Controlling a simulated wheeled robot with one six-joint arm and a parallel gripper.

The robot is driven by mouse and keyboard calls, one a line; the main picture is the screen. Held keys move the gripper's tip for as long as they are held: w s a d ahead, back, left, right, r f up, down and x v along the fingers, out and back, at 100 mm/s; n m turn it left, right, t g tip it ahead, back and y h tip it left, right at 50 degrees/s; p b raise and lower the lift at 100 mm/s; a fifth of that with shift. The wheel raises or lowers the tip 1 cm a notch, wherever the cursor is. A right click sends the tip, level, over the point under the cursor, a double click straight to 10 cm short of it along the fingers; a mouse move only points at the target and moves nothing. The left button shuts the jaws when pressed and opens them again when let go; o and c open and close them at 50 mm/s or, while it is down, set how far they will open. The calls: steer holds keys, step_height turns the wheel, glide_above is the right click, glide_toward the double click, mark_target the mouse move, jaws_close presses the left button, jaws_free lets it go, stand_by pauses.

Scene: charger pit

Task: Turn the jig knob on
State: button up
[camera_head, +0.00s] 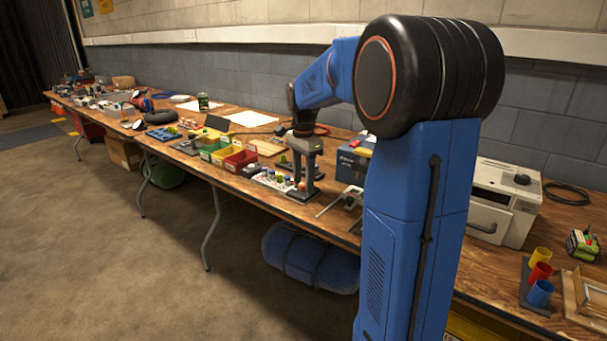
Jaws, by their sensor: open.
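My gripper (304,184) points down over the workbench, with its fingers apart. Its fingertips are close above or at a small dark board (299,195) near the bench's front edge. Small orange and white parts show at the fingers, too small to tell apart. A pale panel with small coloured parts (272,179) lies just left of the fingers. I cannot tell for sure which part is the jig knob, or whether the fingers touch it; the fingers partly hide that spot.
Green, yellow and red bins (240,161) stand left of my gripper. A dark blue box (352,163) stands to its right, with a small metal frame (351,195) in front. A white machine (490,205) is farther right. The wooden bench (330,213) is crowded.

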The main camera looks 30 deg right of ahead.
mark_target(304, 184)
step_height(304, 184, up, 17)
steer(key=shift+r, duration=0.2)
stand_by(0.4)
stand_by(0.4)
steer(key=s+a+f+n+t, duration=0.1)
steer(key=s+a+f+n, duration=0.4)
steer(key=s, duration=0.5)
steer(key=s+a+f+n+t, duration=0.2)
steer(key=s+a+f+n, duration=0.4)
steer(key=s+f, duration=0.3)
steer(key=s+a+f+n+t, duration=0.1)
steer(key=s+a+f+n, duration=0.4)
steer(key=s, duration=0.6)
step_height(304, 184, down, 2)
steer(key=shift+s+a+f+n+t, duration=0.1)
steer(key=shift+s+a+n+t, duration=0.25)
steer(key=shift+n, duration=0.65)
